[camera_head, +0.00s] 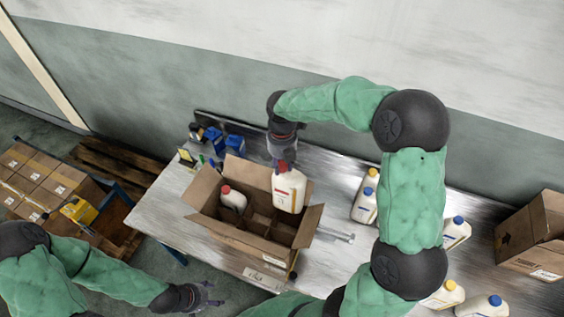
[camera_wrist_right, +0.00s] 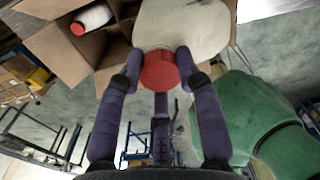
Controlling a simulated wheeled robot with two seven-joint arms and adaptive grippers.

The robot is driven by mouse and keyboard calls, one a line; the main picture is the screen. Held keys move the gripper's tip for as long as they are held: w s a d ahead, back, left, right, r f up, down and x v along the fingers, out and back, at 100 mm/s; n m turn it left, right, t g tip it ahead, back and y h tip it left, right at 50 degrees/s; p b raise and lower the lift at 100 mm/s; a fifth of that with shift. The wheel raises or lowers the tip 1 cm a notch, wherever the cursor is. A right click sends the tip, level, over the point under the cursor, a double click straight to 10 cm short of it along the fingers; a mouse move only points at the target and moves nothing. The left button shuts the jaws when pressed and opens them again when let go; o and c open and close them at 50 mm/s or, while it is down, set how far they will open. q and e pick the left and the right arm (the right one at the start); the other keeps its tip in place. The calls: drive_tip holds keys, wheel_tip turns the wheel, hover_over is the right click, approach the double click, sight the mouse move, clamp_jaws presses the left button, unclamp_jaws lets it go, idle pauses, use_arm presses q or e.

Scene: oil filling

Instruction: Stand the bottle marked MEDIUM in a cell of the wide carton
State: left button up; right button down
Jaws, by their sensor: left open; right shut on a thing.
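My right gripper (camera_head: 283,163) is shut on the red cap of a white bottle (camera_head: 289,188), held upright over the right end of the open wide carton (camera_head: 235,233). In the right wrist view the fingers (camera_wrist_right: 158,75) close around the red cap, with the white bottle body (camera_wrist_right: 182,28) beyond. No MEDIUM marking is readable on it. Another red-capped white bottle (camera_head: 233,198) stands in a left cell of the carton; it also shows in the right wrist view (camera_wrist_right: 92,18). Other cells look empty. My left gripper (camera_head: 208,294) is open and empty, below the table's front edge.
Several white bottles with blue or yellow caps (camera_head: 364,204) stand on the table right of the carton, partly behind my right arm. Blue containers (camera_head: 214,138) stand at the back left. Another carton (camera_head: 531,240) sits at the far right. The carton's flaps stand outward.

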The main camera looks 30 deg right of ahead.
drive_tip(key=shift+f, duration=0.5)
drive_tip(key=shift+w+f, duration=0.15)
drive_tip(key=shift+f, duration=0.5)
drive_tip(key=shift+f+b, duration=0.7)
drive_tip(key=shift+f, duration=0.25)
wheel_tip(320, 180, down, 24)
drive_tip(key=b, duration=1.6)
drive_tip(key=shift+f, duration=0.75)
drive_tip(key=c, duration=0.9)
unclamp_jaws()
drive_tip(key=shift+o, duration=0.7)
